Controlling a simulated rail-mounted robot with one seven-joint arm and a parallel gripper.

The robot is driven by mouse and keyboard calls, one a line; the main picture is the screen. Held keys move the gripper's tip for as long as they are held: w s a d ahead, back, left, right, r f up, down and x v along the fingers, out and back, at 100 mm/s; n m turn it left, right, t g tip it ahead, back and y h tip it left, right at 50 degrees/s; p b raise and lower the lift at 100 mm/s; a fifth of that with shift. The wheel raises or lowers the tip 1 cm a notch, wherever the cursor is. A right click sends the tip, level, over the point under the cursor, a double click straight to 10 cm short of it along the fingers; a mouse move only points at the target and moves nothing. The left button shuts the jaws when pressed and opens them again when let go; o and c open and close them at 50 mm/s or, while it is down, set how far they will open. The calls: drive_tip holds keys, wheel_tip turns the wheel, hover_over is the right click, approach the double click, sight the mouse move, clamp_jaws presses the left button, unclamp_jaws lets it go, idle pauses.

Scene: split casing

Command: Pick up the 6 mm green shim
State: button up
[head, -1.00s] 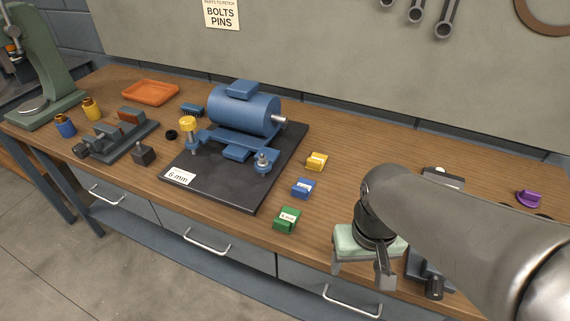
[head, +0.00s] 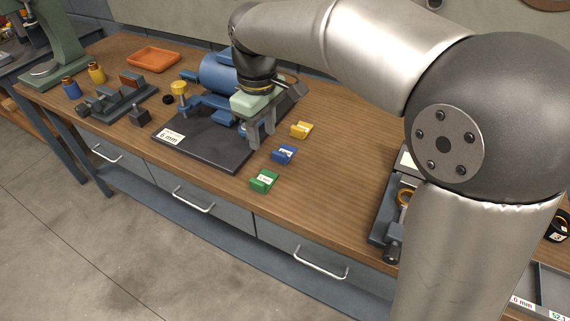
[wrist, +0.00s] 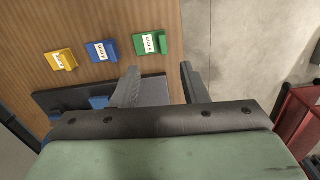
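The green shim (head: 264,180) lies on the wooden bench near its front edge, to the right of the dark plate. It carries a white label too small to read surely, and it also shows in the wrist view (wrist: 150,43). My gripper (head: 262,143) hangs over the right part of the dark plate, beside the blue motor, to the left of and behind the green shim. In the wrist view my gripper (wrist: 159,70) has its fingers apart with nothing between them. The green shim appears beyond the fingertips there, not touching them.
A blue shim (head: 284,154) and a yellow shim (head: 302,130) lie in a row behind the green one. The blue motor (head: 218,75) on its dark plate (head: 215,150), labelled 6 mm, is partly hidden by my arm.

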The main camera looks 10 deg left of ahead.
drive_tip(key=a, duration=0.1)
hover_over(257, 181)
drive_tip(key=shift+n, duration=0.4)
drive_tip(key=f, duration=1.1)
drive_tip(key=shift+s+d+f, duration=0.1)
drive_tip(key=shift+d+f, duration=0.25)
drive_tip(key=shift+a+f+p, duration=0.15)
drive_tip(key=shift+f+p, duration=0.15)
drive_tip(key=shift+f, duration=1.05)
drive_tip(key=shift+a+f+p, duration=0.15)
drive_tip(key=shift+f+p, duration=0.15)
drive_tip(key=shift+f, duration=1)
clamp_jaws()
